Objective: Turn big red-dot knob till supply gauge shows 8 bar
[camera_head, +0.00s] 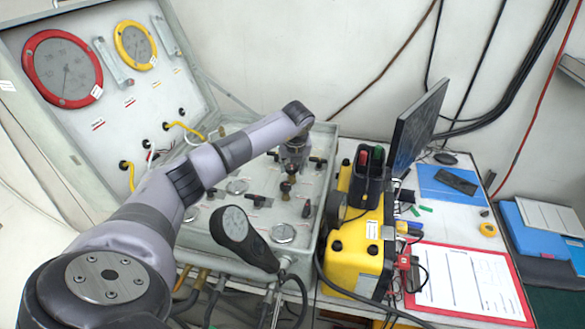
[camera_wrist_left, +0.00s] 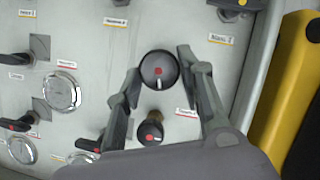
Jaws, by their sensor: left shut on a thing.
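The big knob with a red dot (camera_wrist_left: 159,72) is round and black, with a white mark towards the bottom of the left wrist view. My left gripper (camera_wrist_left: 158,68) has one finger on each side of it and is shut on it. In the head view my left gripper (camera_head: 293,155) reaches down to the panel (camera_head: 262,190), and the knob is hidden there. A smaller red-dot knob (camera_wrist_left: 150,132) sits just below the big one. My right gripper is not in view.
The lid carries a red-rimmed gauge (camera_head: 63,68) and a yellow-rimmed gauge (camera_head: 135,46), too small to read. Black lever valves and round chrome caps (camera_wrist_left: 61,91) surround the knob. A yellow case (camera_head: 357,245) stands close to the panel's right.

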